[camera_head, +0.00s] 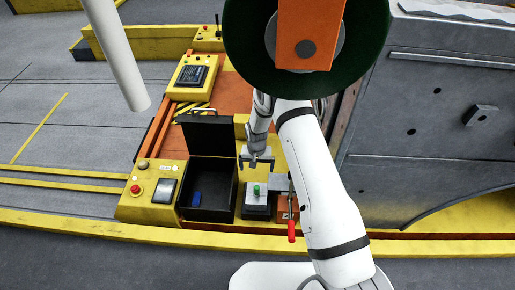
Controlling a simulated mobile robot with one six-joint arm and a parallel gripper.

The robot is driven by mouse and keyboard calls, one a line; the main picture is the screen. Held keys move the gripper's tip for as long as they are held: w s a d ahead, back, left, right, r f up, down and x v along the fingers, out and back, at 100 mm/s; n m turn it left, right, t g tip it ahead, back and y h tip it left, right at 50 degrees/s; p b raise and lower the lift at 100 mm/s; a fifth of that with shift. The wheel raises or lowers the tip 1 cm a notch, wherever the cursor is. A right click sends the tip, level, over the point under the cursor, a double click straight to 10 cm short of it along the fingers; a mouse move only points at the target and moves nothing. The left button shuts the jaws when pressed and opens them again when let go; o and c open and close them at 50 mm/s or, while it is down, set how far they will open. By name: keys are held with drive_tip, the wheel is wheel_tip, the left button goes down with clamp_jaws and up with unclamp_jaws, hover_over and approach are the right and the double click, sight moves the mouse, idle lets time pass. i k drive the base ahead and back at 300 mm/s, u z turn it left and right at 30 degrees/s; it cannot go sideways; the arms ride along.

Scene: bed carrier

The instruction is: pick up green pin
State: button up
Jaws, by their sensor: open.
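The green pin (256,188) is small and stands upright on a grey-topped block (257,200) at the centre of the picture. The block is on the yellow carrier deck, just right of an open black case. My gripper (256,166) is open, its two fingers spread left and right. It appears just beyond and above the pin in the picture, apart from it, with nothing between the fingers. The exact height gap cannot be told from this view.
The open black case (207,212) holds a small blue item (197,198); its raised lid (207,136) stands behind. A red-handled tool (291,230) is at an orange box, right of the block. A yellow control panel (150,192) is left. A grey wall (430,120) rises right.

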sight(256, 193)
drive_tip(key=k, duration=0.95)
